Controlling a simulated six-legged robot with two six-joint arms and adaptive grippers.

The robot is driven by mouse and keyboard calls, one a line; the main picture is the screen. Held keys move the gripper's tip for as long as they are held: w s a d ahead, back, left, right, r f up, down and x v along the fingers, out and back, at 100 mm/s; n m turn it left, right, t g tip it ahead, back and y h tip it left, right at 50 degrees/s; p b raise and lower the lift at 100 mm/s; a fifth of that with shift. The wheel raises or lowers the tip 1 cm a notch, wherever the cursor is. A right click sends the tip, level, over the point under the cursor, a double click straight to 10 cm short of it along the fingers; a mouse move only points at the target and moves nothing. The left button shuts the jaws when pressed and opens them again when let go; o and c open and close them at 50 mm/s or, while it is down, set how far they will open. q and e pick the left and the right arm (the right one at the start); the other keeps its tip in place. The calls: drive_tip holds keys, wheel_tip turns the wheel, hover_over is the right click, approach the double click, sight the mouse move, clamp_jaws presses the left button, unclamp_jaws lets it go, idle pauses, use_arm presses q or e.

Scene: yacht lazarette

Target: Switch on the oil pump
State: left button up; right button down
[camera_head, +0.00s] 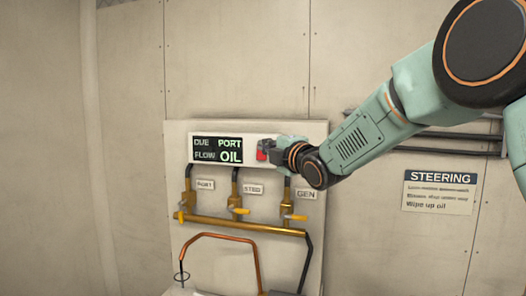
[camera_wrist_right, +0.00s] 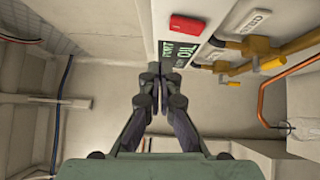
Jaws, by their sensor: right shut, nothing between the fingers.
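The pump panel (camera_head: 250,255) stands against the far wall. Right of the display is a red switch (camera_head: 262,151), partly hidden behind my right gripper (camera_head: 268,150). In the right wrist view the red switch (camera_wrist_right: 187,26) shows whole, above and right of my fingertips (camera_wrist_right: 159,82). The fingers are shut and empty. I cannot tell whether they touch the panel. My left gripper is not in view.
Below the strip, brass valves with yellow handles (camera_head: 240,211) sit on a brass pipe (camera_head: 245,226), with labels PORT, STBD and GEN. A copper tube (camera_head: 215,236) curves lower down. Dark rails (camera_head: 440,140) and a STEERING sign (camera_head: 439,192) are on the right wall.

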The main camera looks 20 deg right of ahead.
drive_tip(key=b+v, duration=0.2)
drive_tip(key=v, duration=0.5)
drive_tip(key=shift+r, duration=0.35)
drive_tip(key=shift+d, duration=0.2)
drive_tip(key=shift+s+d+r, duration=0.1)
drive_tip(key=shift+s+d, duration=0.1)
drive_tip(key=shift+s, duration=0.1)
drive_tip(key=shift+a, duration=0.1)
